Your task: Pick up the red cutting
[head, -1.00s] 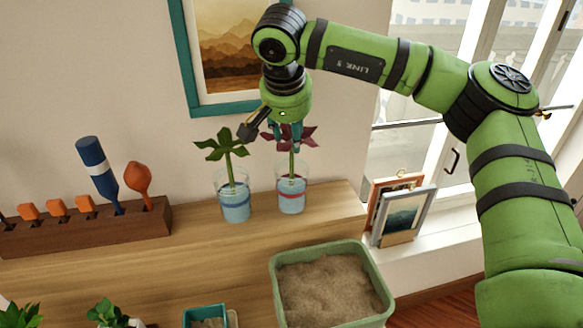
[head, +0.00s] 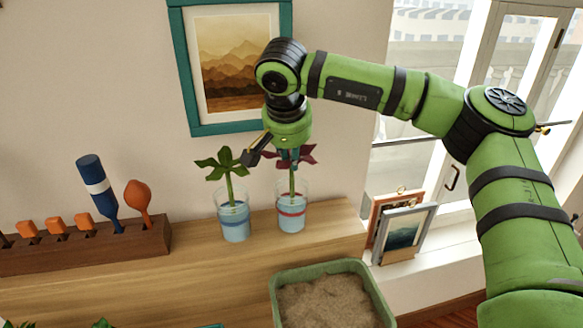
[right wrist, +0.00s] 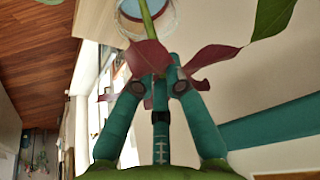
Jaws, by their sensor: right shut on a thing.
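The red cutting (head: 309,153) has dark red leaves on a green stem. It stands upright in a clear glass of bluish water with a red band (head: 291,214). My right gripper (head: 291,160) comes down from above and is shut on the cutting near its leaves. In the right wrist view the teal fingers (right wrist: 162,85) close around the cutting's top, with red leaves (right wrist: 147,57) spreading around them. The stem runs on to the glass (right wrist: 130,22). The fingertips' exact contact is partly hidden by leaves. My left gripper is not in view.
A green-leaved cutting (head: 222,165) in a blue-banded glass (head: 234,224) stands close on the left. A wooden tool rack (head: 60,253) is further left. A green soil tub (head: 345,268) is in front, and picture frames (head: 403,236) lean at right.

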